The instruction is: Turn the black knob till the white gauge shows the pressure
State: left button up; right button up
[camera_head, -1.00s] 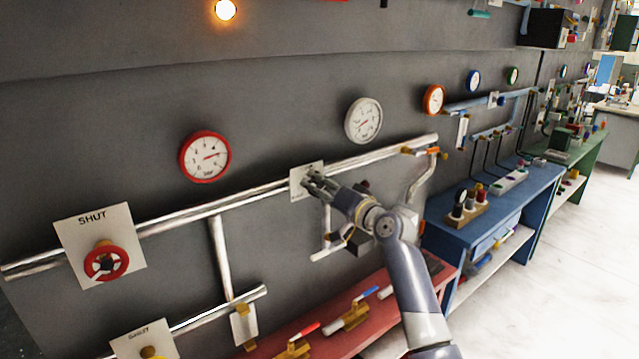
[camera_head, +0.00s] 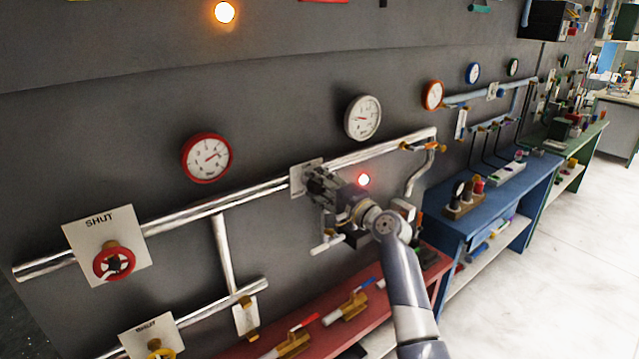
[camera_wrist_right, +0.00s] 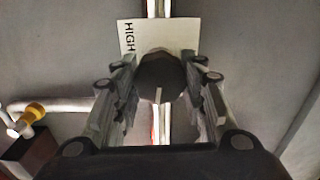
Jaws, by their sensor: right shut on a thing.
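The black knob (camera_wrist_right: 160,77) sits in front of a white plate (camera_wrist_right: 128,36) lettered HIGH. A pale mark on the knob points down in the right wrist view. My right gripper (camera_head: 314,182) is shut on the knob, with a finger on each side of it; in the head view it hides the knob. The white gauge (camera_head: 363,118) hangs on the wall above and right of my right gripper. Its needle points to the left; its figures are too small to read. My left gripper is not in view.
A red-rimmed gauge (camera_head: 206,157) and a red handwheel (camera_head: 114,262) are to the left. A silver pipe (camera_head: 380,152) crosses the wall. A red bench (camera_head: 270,335) with valves stands below; open floor lies to the right.

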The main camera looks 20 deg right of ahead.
dwell(0.5)
jog(key=o, duration=1.1)
jog(key=shift+c, duration=0.2)
jog(key=v, duration=1.2)
